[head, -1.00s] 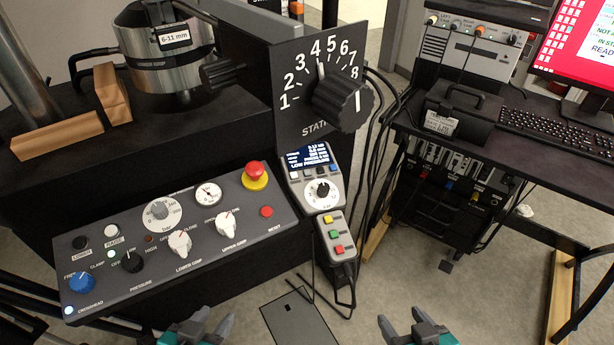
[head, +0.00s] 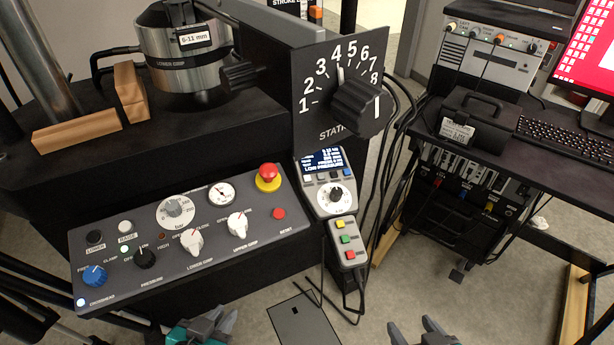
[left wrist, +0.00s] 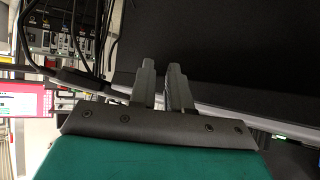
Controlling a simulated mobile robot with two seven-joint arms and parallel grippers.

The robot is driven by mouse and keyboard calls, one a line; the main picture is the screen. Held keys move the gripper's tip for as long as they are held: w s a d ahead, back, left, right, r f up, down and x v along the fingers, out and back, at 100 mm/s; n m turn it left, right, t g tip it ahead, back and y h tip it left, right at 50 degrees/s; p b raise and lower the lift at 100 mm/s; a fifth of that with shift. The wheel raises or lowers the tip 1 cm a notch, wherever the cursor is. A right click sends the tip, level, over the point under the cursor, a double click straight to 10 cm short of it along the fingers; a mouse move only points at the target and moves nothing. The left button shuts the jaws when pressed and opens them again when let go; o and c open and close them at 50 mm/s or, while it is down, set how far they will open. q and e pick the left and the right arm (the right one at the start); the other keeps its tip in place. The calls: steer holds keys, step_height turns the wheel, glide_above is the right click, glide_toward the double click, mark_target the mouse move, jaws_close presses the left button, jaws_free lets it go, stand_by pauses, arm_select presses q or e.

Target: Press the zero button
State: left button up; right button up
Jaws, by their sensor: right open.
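The handset (head: 329,186) with a small blue-lit screen (head: 322,161) and a round knob (head: 335,195) hangs at the right of the control panel. A row of small buttons (head: 335,175) runs under its screen; their labels are too small to read, so I cannot tell which is zero. My left gripper (head: 224,318) is low in the head view, below the panel and apart from the handset. Its fingers, also in the left wrist view (left wrist: 162,82), are close together with a narrow empty gap. My right gripper (head: 412,330) is open and empty at the bottom edge.
The sloped control panel (head: 140,222) carries knobs, a gauge and a red emergency stop (head: 267,175). A three-button pendant (head: 346,242) hangs below the handset. The large STATION dial (head: 345,100) juts out above. Cables hang at its right, before a desk with keyboard (head: 565,138).

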arm_select(q)
jaws_close()
steer(key=shift+s+f, duration=0.1)
steer(key=shift+s, duration=0.05)
stand_by(0.4)
stand_by(0.7)
